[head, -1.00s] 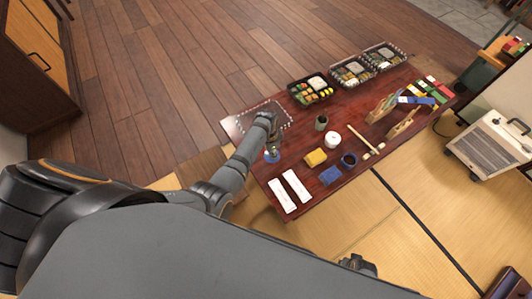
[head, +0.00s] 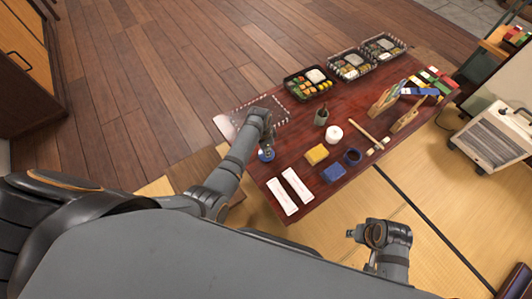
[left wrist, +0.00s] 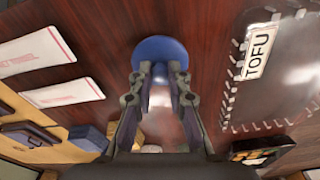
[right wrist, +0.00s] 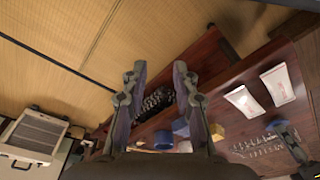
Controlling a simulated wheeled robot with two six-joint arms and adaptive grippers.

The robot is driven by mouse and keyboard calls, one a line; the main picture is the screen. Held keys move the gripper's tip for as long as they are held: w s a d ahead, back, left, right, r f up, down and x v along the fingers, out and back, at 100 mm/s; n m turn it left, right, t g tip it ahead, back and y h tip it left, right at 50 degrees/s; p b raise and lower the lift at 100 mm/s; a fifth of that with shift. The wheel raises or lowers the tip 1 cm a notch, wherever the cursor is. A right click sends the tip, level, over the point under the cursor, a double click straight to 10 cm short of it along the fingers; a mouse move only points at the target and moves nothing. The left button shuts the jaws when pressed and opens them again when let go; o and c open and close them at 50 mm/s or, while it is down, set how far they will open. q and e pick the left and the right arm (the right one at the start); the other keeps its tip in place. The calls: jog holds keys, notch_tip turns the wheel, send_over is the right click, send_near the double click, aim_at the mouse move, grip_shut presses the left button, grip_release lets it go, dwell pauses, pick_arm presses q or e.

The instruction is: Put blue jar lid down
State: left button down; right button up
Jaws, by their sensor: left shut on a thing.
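The blue jar lid (head: 266,156) is a round blue disc over the near left part of the dark red table, beyond two white paper packets. My left gripper (head: 267,148) is shut on it from above. In the left wrist view the lid (left wrist: 160,50) sits at the fingertips (left wrist: 160,72); I cannot tell if it touches the table. A dark blue round open jar (head: 352,156) stands further right on the table. My right gripper (head: 355,234) is off the table's near side; its fingers (right wrist: 155,72) are apart and empty in the right wrist view.
White packets (head: 291,190) lie near the lid. A yellow block (head: 316,154), a blue block (head: 333,172), a white round item (head: 335,134) and a green cup (head: 320,117) stand to the right. A clear tray (head: 278,103) lies behind my left gripper; filled lunch trays (head: 308,84) line the back.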

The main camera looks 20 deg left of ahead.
aim_at(263, 155)
pick_arm(q)
jog(key=shift+f, duration=0.4)
pick_arm(e)
jog(key=shift+s+a+r, duration=0.1)
jog(key=shift+a+r, duration=0.05)
jog(key=shift+r, duration=0.45)
jog(key=shift+s+a+r, duration=0.1)
jog(key=shift+r, duration=0.5)
pick_arm(q)
jog(key=shift+f, duration=0.15)
jog(key=c, duration=1.3)
grip_release()
